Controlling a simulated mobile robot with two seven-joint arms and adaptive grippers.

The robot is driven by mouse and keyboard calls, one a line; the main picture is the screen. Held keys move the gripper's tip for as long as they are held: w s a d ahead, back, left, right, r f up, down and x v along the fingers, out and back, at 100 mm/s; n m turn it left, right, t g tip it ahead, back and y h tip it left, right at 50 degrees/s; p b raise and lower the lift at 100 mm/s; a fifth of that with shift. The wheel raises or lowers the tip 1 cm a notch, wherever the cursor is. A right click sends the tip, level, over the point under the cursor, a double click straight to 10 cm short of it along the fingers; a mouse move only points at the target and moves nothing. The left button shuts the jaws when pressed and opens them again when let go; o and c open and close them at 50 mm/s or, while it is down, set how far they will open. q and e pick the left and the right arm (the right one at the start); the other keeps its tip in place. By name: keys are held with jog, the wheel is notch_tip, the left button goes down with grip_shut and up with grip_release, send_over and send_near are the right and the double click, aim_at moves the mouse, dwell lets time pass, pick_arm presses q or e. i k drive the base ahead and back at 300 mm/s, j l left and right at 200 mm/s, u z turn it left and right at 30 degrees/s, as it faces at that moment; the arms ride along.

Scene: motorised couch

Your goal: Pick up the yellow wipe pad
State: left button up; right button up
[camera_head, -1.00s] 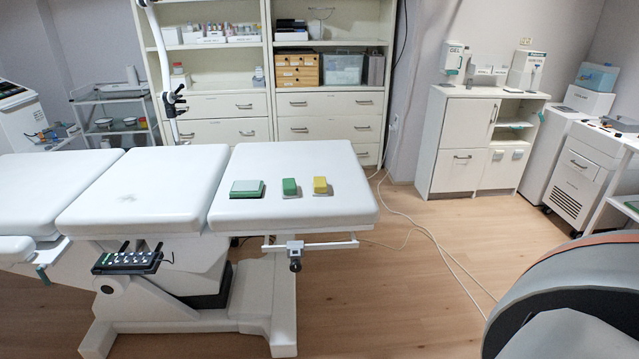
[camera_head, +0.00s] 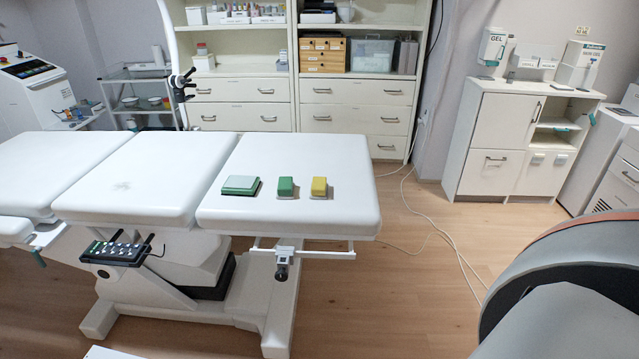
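The yellow wipe pad (camera_head: 319,187) is a small block with a pale base. It sits on the right section of the white motorised couch (camera_head: 300,218). A green pad (camera_head: 286,187) of similar shape stands just left of it, apart from it. A flatter green pad with a grey-white top (camera_head: 240,185) lies further left on the same section. Neither of my grippers shows in the head view.
A black control panel (camera_head: 117,253) hangs at the couch's near side, and a clamp on a rail (camera_head: 283,262) sticks out at its front edge. Drawer cabinets (camera_head: 357,91) stand behind. A white cabinet (camera_head: 515,145) stands at the right.

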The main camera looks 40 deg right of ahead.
aim_at(318, 189)
jog(key=l+u, duration=0.4)
jog(key=l, duration=1.55)
jog(key=k, duration=0.05)
